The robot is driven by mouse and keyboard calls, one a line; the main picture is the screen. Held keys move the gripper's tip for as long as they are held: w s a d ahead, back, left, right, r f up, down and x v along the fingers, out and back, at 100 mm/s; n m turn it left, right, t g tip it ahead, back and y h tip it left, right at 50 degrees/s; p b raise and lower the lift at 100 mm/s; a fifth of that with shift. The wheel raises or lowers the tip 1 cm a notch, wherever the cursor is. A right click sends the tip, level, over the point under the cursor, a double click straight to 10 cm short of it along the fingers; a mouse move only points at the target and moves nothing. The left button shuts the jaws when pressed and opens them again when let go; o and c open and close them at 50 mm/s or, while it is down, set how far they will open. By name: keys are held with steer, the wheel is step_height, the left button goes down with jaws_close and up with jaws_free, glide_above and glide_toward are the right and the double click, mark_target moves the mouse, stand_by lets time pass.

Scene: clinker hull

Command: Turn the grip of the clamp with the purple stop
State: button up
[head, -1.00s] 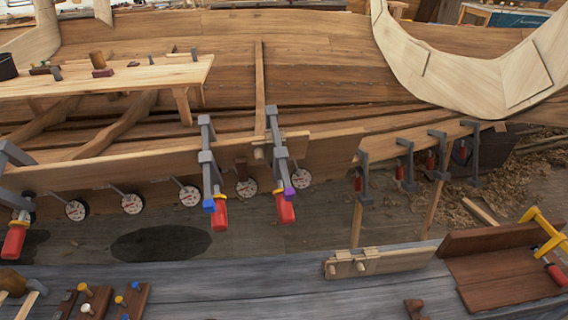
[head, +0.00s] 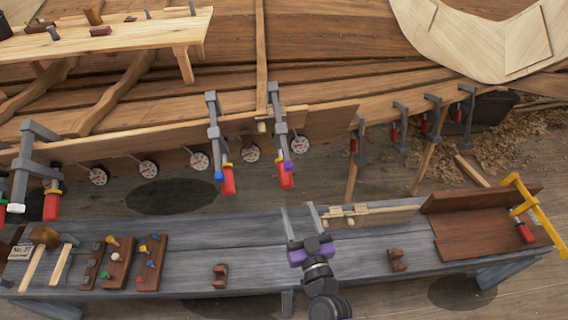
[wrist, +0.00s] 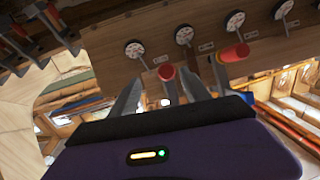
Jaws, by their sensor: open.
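The clamp with the purple stop (head: 288,166) hangs on the plank edge of the hull, right of a like clamp with a blue stop (head: 219,175). Its red grip (head: 286,180) points down. My gripper (head: 301,209) is open and empty, below and slightly right of that grip, apart from it in the head view. In the wrist view the red grip (wrist: 167,73) nearest the middle seems to be this clamp's, seen nearly end-on beyond my fingers. The purple stop cannot be made out there. The blue-stop clamp's grip (wrist: 234,53) shows to its right.
A grey bench (head: 190,262) runs below, with a jointed wooden piece (head: 372,215) right of my gripper and a yellow clamp (head: 532,205) at far right. Round dials (head: 250,152) hang along the plank. More clamps (head: 430,118) stand at right.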

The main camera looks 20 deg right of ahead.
mark_target(288, 187)
steer(key=w, duration=0.2)
steer(key=w+r, duration=0.1)
steer(key=w, duration=0.1)
steer(key=w+p, duration=0.1)
steer(key=shift+w+a+r, duration=0.1)
steer(key=shift+w+r, duration=0.25)
steer(key=shift+w, duration=0.05)
steer(key=shift+w+d+b, duration=0.15)
steer(key=shift+w+d, duration=0.1)
steer(key=shift+w, duration=1)
steer(key=shift+w+d+b, duration=0.2)
steer(key=shift+w, duration=1.05)
steer(key=shift+w+d+b, duration=0.15)
steer(key=shift+w+d, duration=0.1)
steer(key=shift+w, duration=1)
jaws_close()
